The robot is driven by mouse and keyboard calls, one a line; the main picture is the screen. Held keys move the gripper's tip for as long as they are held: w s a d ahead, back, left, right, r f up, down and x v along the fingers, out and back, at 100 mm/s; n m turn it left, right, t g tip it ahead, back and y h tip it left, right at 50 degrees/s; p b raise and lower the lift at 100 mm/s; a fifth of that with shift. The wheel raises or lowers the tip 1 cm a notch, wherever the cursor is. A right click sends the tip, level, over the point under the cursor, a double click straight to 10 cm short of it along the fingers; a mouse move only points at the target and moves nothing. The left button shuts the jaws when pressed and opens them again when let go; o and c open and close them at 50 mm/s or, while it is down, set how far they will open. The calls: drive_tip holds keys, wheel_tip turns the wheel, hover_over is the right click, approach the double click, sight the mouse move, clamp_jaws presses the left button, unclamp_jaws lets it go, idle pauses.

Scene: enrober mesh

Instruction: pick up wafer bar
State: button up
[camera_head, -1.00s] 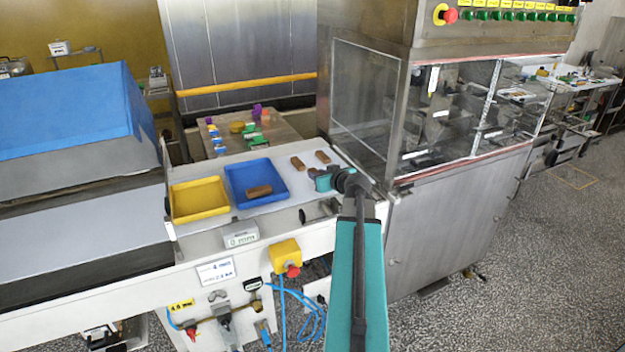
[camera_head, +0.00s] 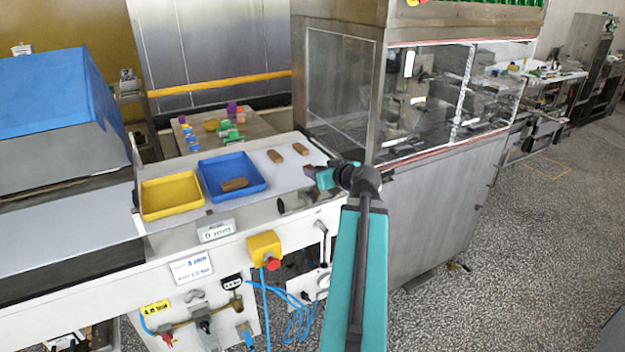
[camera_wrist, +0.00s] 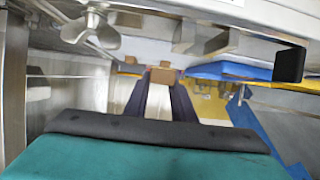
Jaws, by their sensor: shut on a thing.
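My gripper (camera_wrist: 162,88) is shut on a brown wafer bar (camera_wrist: 163,75), which shows between the fingertips in the wrist view. In the head view my gripper (camera_head: 312,172) is over the right end of the white surface, and the held bar is hard to make out there. Two more brown wafer bars lie on the white surface, one on the left (camera_head: 274,156) and one on the right (camera_head: 300,149), beyond and left of my gripper. Another wafer bar (camera_head: 234,184) lies in the blue tray (camera_head: 213,165).
A yellow tray (camera_head: 171,198) stands left of the blue tray. A glass-sided steel machine (camera_head: 340,90) rises close behind and right of my gripper. A yellow box with a red button (camera_head: 265,250) sits on the bench front. Colored items stand on a table behind.

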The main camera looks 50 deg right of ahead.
drive_tip(key=shift+s+a+f+b, duration=0.15)
drive_tip(key=shift+s+b, duration=0.9)
drive_tip(key=shift+b, duration=3.4)
drive_tip(key=shift+s+a+r, duration=0.1)
drive_tip(key=shift+s+r, duration=0.05)
drive_tip(key=shift+s, duration=0.55)
drive_tip(key=shift+s+a+r, duration=0.1)
drive_tip(key=shift+s+r, duration=0.05)
drive_tip(key=shift+s, duration=0.5)
